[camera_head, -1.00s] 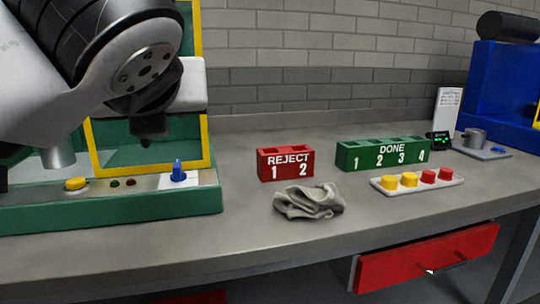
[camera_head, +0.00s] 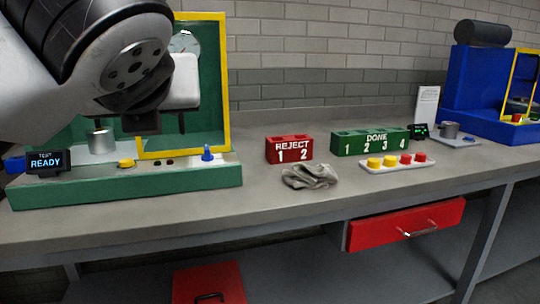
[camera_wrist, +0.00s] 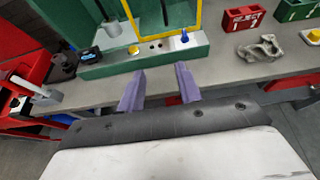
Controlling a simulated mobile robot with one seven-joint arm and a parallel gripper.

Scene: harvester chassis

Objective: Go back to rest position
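My gripper (camera_wrist: 160,90) shows in the wrist view with its two purple-grey fingers spread apart and nothing between them. It hangs in front of the bench edge, facing the green test station (camera_head: 130,185). In the head view my arm fills the upper left and covers part of the station; the fingers cannot be made out there.
On the bench (camera_head: 270,215) are a red REJECT rack (camera_head: 289,150), a green DONE rack (camera_head: 370,143), a crumpled grey cloth (camera_head: 310,177) and a tray (camera_head: 397,165) of yellow and red caps. A red drawer (camera_head: 405,225) sits below. A blue machine (camera_head: 480,95) stands far right.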

